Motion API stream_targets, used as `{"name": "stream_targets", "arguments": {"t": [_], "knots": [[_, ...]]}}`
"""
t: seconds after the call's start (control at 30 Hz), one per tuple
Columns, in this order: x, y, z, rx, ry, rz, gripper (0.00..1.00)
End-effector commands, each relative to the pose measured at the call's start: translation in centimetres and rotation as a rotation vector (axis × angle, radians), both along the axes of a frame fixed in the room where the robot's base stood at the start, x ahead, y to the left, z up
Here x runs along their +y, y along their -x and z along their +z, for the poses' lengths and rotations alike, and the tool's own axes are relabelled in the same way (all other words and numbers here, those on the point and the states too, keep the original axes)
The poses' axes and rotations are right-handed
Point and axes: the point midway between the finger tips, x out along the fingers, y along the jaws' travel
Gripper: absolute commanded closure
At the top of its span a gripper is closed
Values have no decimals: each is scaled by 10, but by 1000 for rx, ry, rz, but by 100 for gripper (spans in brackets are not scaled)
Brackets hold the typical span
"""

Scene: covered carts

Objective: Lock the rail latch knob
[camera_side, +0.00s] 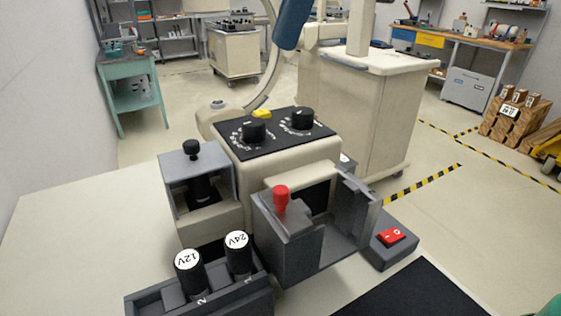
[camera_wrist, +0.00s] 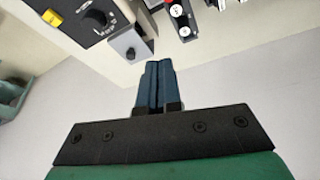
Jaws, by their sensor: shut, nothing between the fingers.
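Two upright knobs on the bench device could be the latch knob, and no label tells which. A black knob (camera_side: 192,148) stands on top of an open grey bracket (camera_side: 170,172) at the device's left. In the wrist view, the black knob (camera_wrist: 131,53) lies just beyond and left of my fingertips. A red knob (camera_side: 281,196) stands upright on a dark grey housing (camera_side: 303,255) at the front. My gripper (camera_wrist: 155,64) is shut and empty, its blue fingers pressed together. It looks apart from the black knob, though the gap is hard to judge. I do not make out my gripper in the side view.
Black dials (camera_side: 253,130) and a yellow button (camera_side: 261,113) sit on the black top panel. Cylinders marked 12V (camera_side: 188,262) and 24V (camera_side: 237,243) stand in a front tray (camera_side: 225,300). A red switch (camera_side: 391,236) is at right. The tabletop (camera_side: 90,215) at left is clear.

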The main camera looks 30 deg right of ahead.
Motion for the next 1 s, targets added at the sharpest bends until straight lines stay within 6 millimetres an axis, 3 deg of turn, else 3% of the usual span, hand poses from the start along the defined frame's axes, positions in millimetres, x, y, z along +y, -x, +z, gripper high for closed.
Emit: {"name": "stream_targets", "arguments": {"t": [0.27, 0.77, 1.0], "knots": [[45, 12, -9, 34, 3, 320, 100], [41, 10, -53, 31, 3, 301, 100], [41, 11, -59, 31, 3, 301, 100]]}}
